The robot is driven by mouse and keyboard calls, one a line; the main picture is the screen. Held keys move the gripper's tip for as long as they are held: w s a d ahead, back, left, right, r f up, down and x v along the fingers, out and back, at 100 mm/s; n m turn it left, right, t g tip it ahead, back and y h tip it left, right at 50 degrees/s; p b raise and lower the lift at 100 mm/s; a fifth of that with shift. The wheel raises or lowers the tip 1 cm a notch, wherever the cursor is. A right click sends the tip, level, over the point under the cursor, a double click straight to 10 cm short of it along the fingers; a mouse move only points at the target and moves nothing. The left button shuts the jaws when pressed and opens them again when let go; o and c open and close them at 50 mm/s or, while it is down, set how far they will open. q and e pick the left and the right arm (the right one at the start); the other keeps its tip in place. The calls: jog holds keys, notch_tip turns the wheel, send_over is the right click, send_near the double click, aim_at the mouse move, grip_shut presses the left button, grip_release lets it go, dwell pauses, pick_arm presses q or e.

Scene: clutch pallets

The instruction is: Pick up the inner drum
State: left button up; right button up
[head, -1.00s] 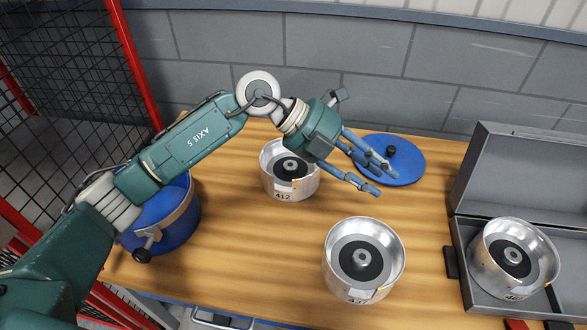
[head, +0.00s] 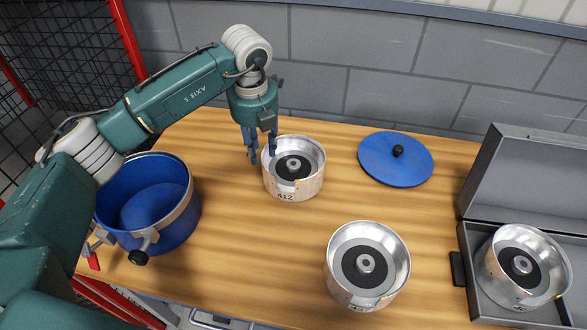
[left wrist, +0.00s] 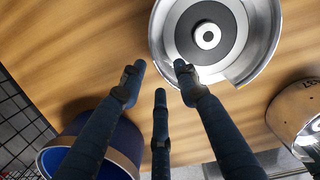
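Three silver drums with black-ringed hubs are in the head view. One drum (head: 285,187), marked 412, stands upright on the table near the middle. A second drum (head: 352,293) stands nearer the front, and a third (head: 500,284) sits in the grey case. My left gripper (head: 259,155) points down at the left rim of drum 412. Its fingers are spread and hold nothing. In the left wrist view, my left gripper (left wrist: 158,80) has one fingertip overlapping the rim of that drum (left wrist: 212,72); I cannot tell whether they touch. My right gripper is out of view.
A blue open drum (head: 185,228) with a clamp ring stands at the table's left edge. Its apparent blue lid (head: 380,165) lies flat at the back. The open grey case (head: 472,262) is at right. Table (head: 245,262) is bare between the blue and front drums.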

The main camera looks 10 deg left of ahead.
pick_arm(q)
jog(key=f, duration=0.2)
jog(key=f+p, duration=0.1)
jog(key=f, duration=0.1)
jog(key=shift+w+a, duration=0.25)
jog(key=shift+w, duration=0.15)
grip_shut()
jog(key=shift+w+d+r, duration=0.1)
jog(key=shift+w+r, duration=0.05)
jog(key=shift+r, duration=0.2)
jog(key=shift+w, duration=0.1)
